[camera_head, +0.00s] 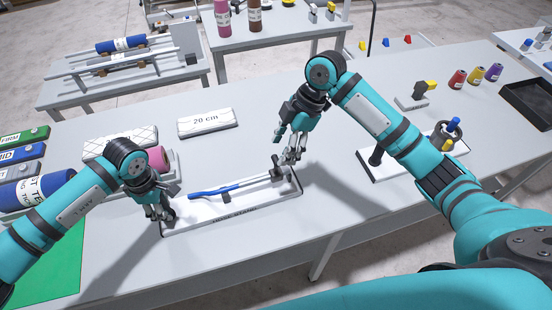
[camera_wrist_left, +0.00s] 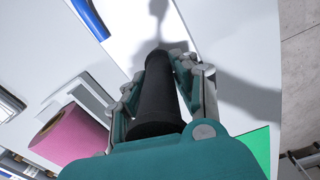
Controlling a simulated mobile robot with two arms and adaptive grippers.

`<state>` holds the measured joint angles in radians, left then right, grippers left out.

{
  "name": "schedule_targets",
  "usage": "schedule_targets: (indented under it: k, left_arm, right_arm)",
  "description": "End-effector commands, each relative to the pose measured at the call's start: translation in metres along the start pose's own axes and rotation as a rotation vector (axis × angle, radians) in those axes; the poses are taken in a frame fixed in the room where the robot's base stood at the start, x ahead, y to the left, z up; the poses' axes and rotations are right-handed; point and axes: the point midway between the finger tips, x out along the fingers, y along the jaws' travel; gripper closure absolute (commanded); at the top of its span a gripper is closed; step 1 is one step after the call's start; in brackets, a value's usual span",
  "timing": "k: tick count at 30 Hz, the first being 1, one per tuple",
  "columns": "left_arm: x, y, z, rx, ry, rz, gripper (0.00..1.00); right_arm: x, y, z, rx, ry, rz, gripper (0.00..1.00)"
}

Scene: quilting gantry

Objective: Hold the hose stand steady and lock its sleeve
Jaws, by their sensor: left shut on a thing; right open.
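The hose stand (camera_head: 205,212) is a long white base, labelled on its front edge, lying on the grey table. A blue hose (camera_head: 228,187) with a grey end lies along it. My left gripper (camera_head: 160,211) is at the stand's left end, shut on a black cylindrical grip (camera_wrist_left: 158,92), which shows between its fingers in the left wrist view.
A white "20 cm" block (camera_head: 206,122) lies behind the stand. A pink roll (camera_head: 157,158) is close behind my left gripper. Another white base with a black post (camera_head: 376,157) stands at the right, under my right arm. The table front between the arms is clear.

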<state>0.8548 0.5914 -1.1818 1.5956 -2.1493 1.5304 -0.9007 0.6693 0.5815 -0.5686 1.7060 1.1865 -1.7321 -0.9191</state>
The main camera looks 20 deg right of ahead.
Motion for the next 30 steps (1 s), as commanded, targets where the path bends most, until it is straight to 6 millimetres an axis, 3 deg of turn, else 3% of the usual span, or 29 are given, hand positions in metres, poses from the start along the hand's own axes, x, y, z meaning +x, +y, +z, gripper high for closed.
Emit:
schedule_targets:
  k: [3,9,21,30]
  left_arm:
    - [0.006,-0.004,-0.001,-0.001,0.004,-0.012,1.0]
    - [0.006,-0.004,-0.001,-0.001,0.004,-0.012,1.0]
    - [0.006,-0.004,-0.001,-0.001,0.004,-0.012,1.0]
    - [0.006,-0.004,-0.001,-0.001,0.004,-0.012,1.0]
  right_arm:
    - [0.024,-0.001,0.0,0.002,0.001,-0.003,0.42]
    - [0.047,0.0,0.0,0.002,0.002,0.0,0.42]
    - [0.054,0.001,0.001,0.002,0.0,0.002,0.44]
    - [0.053,0.001,0.001,0.002,0.0,0.002,0.83]
